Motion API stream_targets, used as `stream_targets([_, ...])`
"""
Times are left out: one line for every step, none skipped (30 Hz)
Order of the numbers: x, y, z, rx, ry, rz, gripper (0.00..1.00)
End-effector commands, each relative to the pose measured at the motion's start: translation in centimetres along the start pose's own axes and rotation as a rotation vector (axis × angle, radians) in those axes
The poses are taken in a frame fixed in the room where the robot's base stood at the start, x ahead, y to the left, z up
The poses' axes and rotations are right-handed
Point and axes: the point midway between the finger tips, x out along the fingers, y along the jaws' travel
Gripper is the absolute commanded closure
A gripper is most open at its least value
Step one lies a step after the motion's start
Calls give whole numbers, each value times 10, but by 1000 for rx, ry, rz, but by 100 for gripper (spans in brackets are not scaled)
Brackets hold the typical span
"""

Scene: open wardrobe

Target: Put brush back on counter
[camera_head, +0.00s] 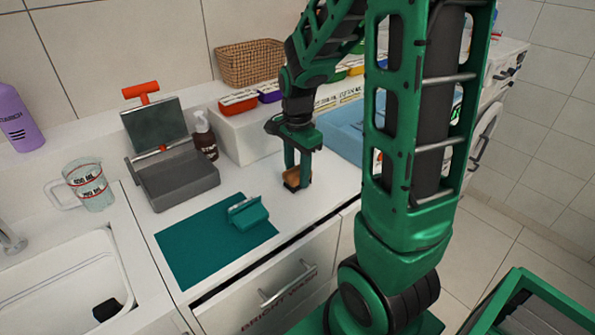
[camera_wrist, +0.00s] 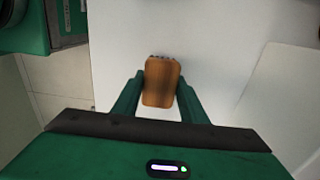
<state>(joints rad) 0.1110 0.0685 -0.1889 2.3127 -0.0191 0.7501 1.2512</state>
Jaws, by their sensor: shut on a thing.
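A small brown wooden brush (camera_wrist: 161,84) is held between the two fingers of my gripper (camera_wrist: 160,98) in the wrist view; dark bristles show along its far edge. In the head view my gripper (camera_head: 298,178) points down over the white counter (camera_head: 335,184), with the brush (camera_head: 292,181) between its fingers. The brush is at or just above the counter top, right of the teal mat; I cannot tell if it touches.
A wicker basket (camera_head: 250,64) is behind.

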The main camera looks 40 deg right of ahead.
Motion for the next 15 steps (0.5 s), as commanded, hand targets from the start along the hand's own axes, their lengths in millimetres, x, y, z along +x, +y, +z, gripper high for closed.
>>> stream_targets([2, 0, 0, 0, 0, -1, 79])
stream_targets([2, 0, 0, 0, 0, -1, 79])
stream_targets([2, 0, 0, 0, 0, -1, 79])
stream_targets([1, 0, 0, 0, 0, -2, 79])
stream_targets([1, 0, 0, 0, 0, -1, 79])
stream_targets([1, 0, 0, 0, 0, -1, 79])
stream_targets([1, 0, 0, 0, 0, -2, 79])
stream_targets([1, 0, 0, 0, 0, -1, 79])
stream_targets([2, 0, 0, 0, 0, -1, 79])
stream_targets([3, 0, 0, 0, 0, -1, 79])
stream_targets([4, 0, 0, 0, 0, 0, 79])
stream_targets([3, 0, 0, 0, 0, -1, 52])
stream_targets([3, 0, 0, 0, 0, -1, 45])
stream_targets([3, 0, 0, 0, 0, -1, 43])
stream_targets([3, 0, 0, 0, 0, -1, 43])
